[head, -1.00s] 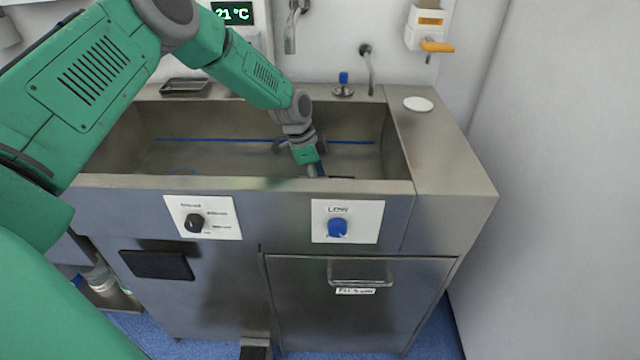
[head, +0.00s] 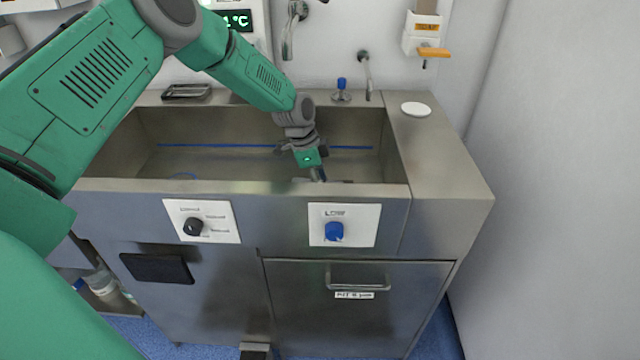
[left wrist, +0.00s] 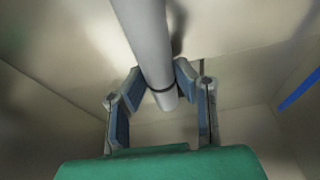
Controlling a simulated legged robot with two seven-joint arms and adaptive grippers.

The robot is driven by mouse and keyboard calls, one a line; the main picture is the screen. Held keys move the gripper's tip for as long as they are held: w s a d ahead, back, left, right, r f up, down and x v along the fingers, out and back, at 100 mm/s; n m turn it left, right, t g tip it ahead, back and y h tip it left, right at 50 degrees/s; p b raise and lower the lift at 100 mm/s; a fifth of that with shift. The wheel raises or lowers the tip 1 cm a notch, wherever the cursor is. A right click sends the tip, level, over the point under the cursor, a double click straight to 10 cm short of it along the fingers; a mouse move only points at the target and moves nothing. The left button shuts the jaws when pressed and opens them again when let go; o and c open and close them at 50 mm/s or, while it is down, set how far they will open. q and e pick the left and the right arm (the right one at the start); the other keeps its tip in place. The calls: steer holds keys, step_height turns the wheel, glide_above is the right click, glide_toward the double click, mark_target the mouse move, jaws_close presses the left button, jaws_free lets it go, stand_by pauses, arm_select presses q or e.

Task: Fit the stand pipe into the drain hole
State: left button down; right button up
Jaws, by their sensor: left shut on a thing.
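The stand pipe (left wrist: 148,42) is a smooth grey tube with a dark ring near its end. In the left wrist view it runs from the top edge down between the fingers of my left gripper (left wrist: 162,88), which are closed on it. In the head view my left gripper (head: 317,173) is inside the sink basin (head: 225,160), toward its right end and low behind the front wall. That wall hides the fingertips and most of the pipe there. I cannot make out the drain hole in either view. My right gripper is not in view.
The basin's front rim (head: 240,187) stands between my body and the gripper. A white disc (head: 416,109) lies on the right counter. The left part of the basin looks open.

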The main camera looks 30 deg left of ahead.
arm_select(q)
steer(key=r, duration=0.3)
steer(key=shift+w+d, duration=0.15)
steer(key=shift+d, duration=0.1)
steer(key=s+a, duration=0.2)
steer(key=a, duration=0.2)
steer(key=s+a, duration=0.3)
steer(key=a, duration=0.2)
steer(key=s+a, duration=0.3)
steer(key=a, duration=0.2)
steer(key=shift+s+a+f+p, duration=0.1)
steer(key=shift+s+f+p, duration=0.15)
steer(key=shift+p, duration=0.15)
steer(key=shift+s+a+r, duration=0.15)
steer(key=shift+s+a, duration=0.4)
steer(key=shift+a, duration=0.05)
steer(key=shift+a, duration=0.2)
